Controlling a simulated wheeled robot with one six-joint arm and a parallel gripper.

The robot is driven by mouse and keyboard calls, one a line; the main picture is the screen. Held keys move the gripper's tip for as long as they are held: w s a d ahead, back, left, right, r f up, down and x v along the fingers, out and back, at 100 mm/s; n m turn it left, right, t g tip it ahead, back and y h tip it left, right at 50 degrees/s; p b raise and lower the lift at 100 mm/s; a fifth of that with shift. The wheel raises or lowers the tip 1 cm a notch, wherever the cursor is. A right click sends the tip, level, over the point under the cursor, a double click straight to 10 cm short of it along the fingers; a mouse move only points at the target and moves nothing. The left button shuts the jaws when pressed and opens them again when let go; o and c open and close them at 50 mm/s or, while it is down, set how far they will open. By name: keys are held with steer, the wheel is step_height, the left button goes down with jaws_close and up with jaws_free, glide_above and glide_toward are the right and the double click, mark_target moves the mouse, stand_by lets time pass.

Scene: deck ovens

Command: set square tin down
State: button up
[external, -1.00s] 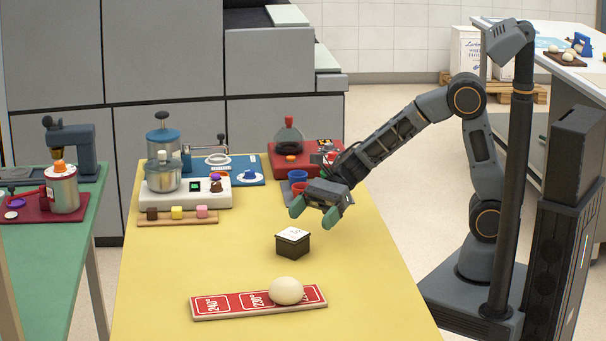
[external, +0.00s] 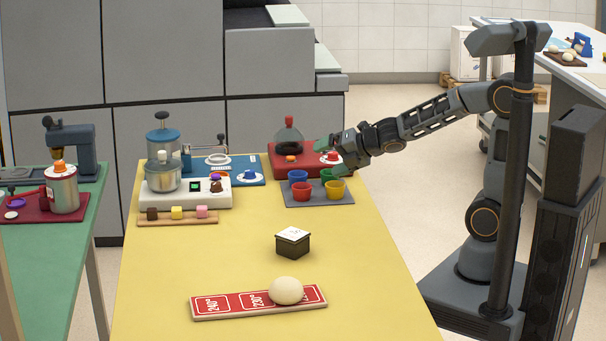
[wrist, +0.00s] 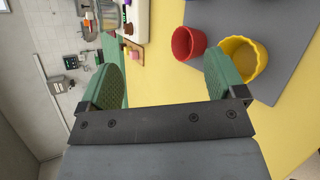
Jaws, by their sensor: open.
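The square tin (external: 292,243) is a small dark box with a white top. It stands upright on the yellow table (external: 240,262), behind the red strip, with nothing touching it. My gripper (external: 326,156) is open and empty. It is at the back right of the table, above and beside the coloured cups, well away from the tin. In the wrist view the two green fingers of my gripper (wrist: 168,78) are spread apart with nothing between them. The tin does not show in the wrist view.
A red strip (external: 235,303) with temperature marks carries a pale dough ball (external: 286,290). A grey mat (external: 318,201) holds red, blue, green and yellow cups; the yellow cup (wrist: 240,64) is close to one finger. A red station (external: 290,161) stands behind. The table's middle is mostly clear.

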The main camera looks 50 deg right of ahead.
steer(key=s+d+m+g+h, duration=0.1)
steer(key=d+m, duration=0.2)
steer(key=m, duration=0.1)
steer(key=s+d+f+m+h, duration=0.1)
steer(key=s+d+m+h, duration=0.1)
steer(key=d+m, duration=0.1)
steer(key=s+d+f+m+g+h, duration=0.1)
steer(key=s+d+m+h, duration=0.1)
steer(key=m, duration=0.4)
steer(key=shift+s+d+f+g, duration=0.1)
steer(key=shift+d+f+g, duration=0.15)
steer(key=shift+d, duration=0.4)
steer(key=s+f+m+g, duration=0.2)
steer(key=s+m+g, duration=0.1)
steer(key=s+m, duration=0.3)
steer(key=s+d+f+m+g, duration=0.1)
steer(key=s+m+g, duration=0.2)
steer(key=s+m, duration=0.3)
steer(key=shift+s+f+m+y, duration=0.25)
steer(key=shift+f+m+y, duration=0.15)
steer(key=shift+m, duration=0.7)
steer(key=shift+d+r+g, duration=0.1)
steer(key=shift+g, duration=0.15)
step_height(320, 180, up, 14)
steer(key=p, duration=1.3)
steer(key=shift+s+a+r+p, duration=0.15)
steer(key=shift+a+r+p, duration=0.05)
steer(key=shift+a+p, duration=0.1)
